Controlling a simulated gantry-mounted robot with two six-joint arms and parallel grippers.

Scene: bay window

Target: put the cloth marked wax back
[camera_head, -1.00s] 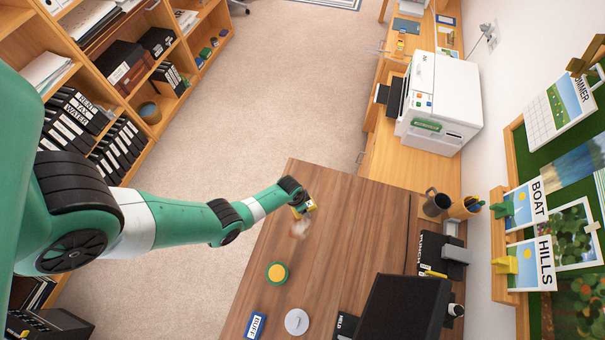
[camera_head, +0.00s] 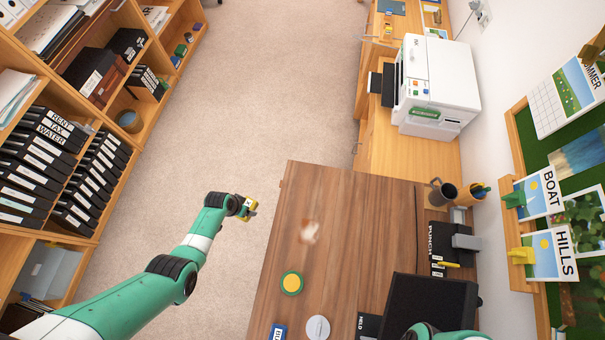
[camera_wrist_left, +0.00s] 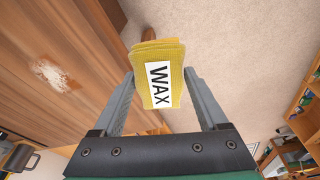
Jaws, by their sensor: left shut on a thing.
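The yellow folded cloth (camera_wrist_left: 173,101) bears a white WAX label and is pinched between the fingers of my left gripper (camera_wrist_left: 160,84). In the head view the cloth (camera_head: 248,205) is at the end of my left arm, over the carpet just left of the desk's left edge. My left gripper (camera_head: 243,209) is shut on it, clear of the desk. A pale, whitish patch (camera_head: 310,232) lies on the wooden desk top (camera_head: 350,210) and also shows in the wrist view (camera_wrist_left: 52,76). My right gripper is not in view.
A round yellow-and-green tin (camera_head: 291,283), a blue BUFF label (camera_head: 278,331), a white disc (camera_head: 318,327) and a black HELD plate (camera_head: 368,325) are near the desk front. A black monitor (camera_head: 430,305) stands right. Shelves with binders (camera_head: 45,150) line the left; open carpet (camera_head: 260,90) lies between.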

